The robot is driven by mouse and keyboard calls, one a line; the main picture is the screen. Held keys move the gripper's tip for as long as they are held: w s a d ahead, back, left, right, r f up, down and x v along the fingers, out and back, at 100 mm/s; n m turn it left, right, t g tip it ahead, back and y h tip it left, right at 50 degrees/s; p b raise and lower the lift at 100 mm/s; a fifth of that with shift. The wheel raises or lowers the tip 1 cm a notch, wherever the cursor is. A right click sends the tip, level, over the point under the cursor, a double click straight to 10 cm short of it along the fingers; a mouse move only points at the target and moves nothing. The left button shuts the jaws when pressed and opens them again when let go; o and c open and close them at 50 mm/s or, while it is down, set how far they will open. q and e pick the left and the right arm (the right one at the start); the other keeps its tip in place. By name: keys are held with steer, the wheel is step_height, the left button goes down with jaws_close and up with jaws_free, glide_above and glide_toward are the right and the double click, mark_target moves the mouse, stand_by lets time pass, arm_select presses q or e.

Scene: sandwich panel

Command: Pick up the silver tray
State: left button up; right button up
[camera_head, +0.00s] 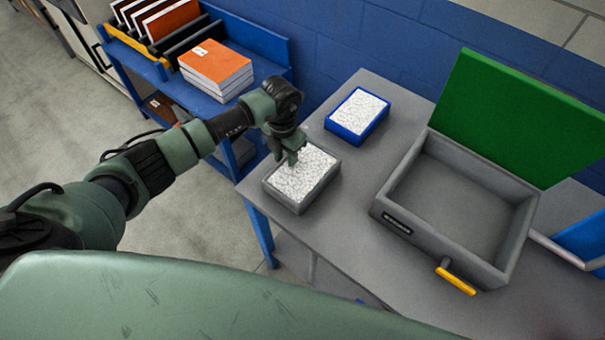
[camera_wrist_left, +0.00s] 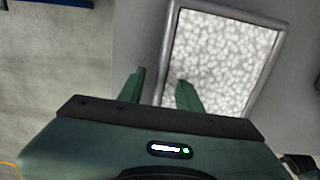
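The silver tray (camera_head: 281,200) is a grey rectangular tray filled with white, speckled material. It sits at the near left corner of the grey table (camera_head: 388,268). My left gripper (camera_head: 287,160) points down at the tray's left side, with nothing held. In the left wrist view, the gripper's two fingers (camera_wrist_left: 160,92) are apart, one on each side of the line of the silver tray's left rim (camera_wrist_left: 168,45). Whether they touch the rim cannot be told. My right gripper is not in view.
A blue tray (camera_head: 345,132) with similar white filling lies behind the silver one. A grey case (camera_head: 400,228) with a raised green lid (camera_head: 515,115) and yellow latch stands to the right. A blue shelf (camera_head: 262,42) with orange-covered books (camera_head: 215,66) is at back left.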

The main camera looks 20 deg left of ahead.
arm_select(q)
jaws_close()
steer(key=shift+r, duration=0.1)
stand_by(1.2)
